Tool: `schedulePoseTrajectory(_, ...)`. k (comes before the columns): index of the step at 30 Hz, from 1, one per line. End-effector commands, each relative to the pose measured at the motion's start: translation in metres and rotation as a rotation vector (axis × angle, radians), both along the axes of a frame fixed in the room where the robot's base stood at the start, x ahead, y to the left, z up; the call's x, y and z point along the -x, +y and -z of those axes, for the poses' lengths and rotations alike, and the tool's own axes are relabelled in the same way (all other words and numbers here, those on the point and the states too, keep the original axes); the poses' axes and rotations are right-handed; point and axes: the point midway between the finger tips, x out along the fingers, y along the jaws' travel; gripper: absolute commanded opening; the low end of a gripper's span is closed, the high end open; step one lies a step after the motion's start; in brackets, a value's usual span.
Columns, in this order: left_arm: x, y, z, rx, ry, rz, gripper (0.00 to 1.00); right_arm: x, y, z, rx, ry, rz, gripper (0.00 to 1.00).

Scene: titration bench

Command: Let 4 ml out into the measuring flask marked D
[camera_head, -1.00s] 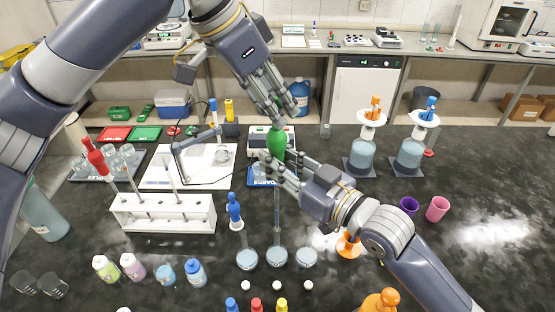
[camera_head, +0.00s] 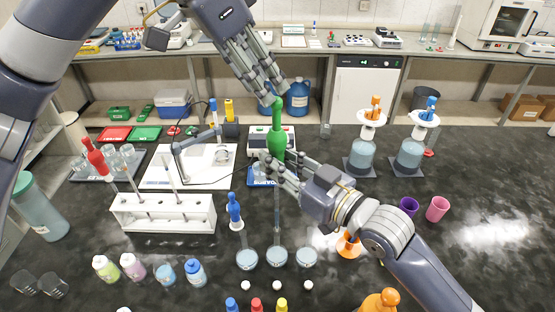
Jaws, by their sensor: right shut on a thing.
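A pipette with a green bulb (camera_head: 277,142) stands upright in the middle of the view. My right gripper (camera_head: 279,170) is shut on it just below the bulb. Its thin tube (camera_head: 277,210) runs down to the middle one of three round flasks (camera_head: 277,257) holding pale blue liquid; I cannot tell how far in the tip is. The left flask (camera_head: 247,259) and right flask (camera_head: 306,257) stand close beside it. No letter on the flasks can be read. My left gripper (camera_head: 273,95) is open and empty, at and just above the top of the bulb.
A white rack (camera_head: 165,215) with pipettes stands at left, a blue-bulbed pipette (camera_head: 234,208) beside it. White stoppers (camera_head: 278,285) lie before the flasks. An orange funnel-like piece (camera_head: 349,246) is at right. Two dispenser bottles (camera_head: 361,155) stand behind.

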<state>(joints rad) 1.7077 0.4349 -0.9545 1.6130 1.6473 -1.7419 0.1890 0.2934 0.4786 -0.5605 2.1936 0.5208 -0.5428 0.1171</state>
Motion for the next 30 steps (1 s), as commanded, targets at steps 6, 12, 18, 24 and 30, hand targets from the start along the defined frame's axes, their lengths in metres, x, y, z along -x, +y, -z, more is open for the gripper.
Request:
schedulePoseTrajectory(6, 0.001, 0.001, -0.002, 0.000, 0.001, 0.000, 0.37, 0.000, 0.000, 0.000, -0.001, -0.001, 0.000, 0.07)
schedulePoseTrajectory(12, 0.001, 0.002, -0.004, 0.000, 0.000, 0.000, 0.37, 0.000, 0.000, 0.000, -0.001, -0.001, 0.000, 0.07)
schedulePoseTrajectory(18, 0.007, 0.013, -0.029, 0.002, -0.003, -0.001, 0.37, 0.000, 0.000, 0.000, -0.001, -0.001, 0.000, 0.07)
schedulePoseTrajectory(24, 0.018, 0.031, -0.067, 0.002, -0.002, 0.000, 0.37, 0.000, 0.000, 0.000, -0.001, -0.001, 0.000, 0.07)
schedulePoseTrajectory(30, 0.026, 0.045, -0.096, 0.001, -0.001, 0.000, 0.37, 0.000, 0.000, 0.000, -0.001, -0.001, 0.000, 0.07)
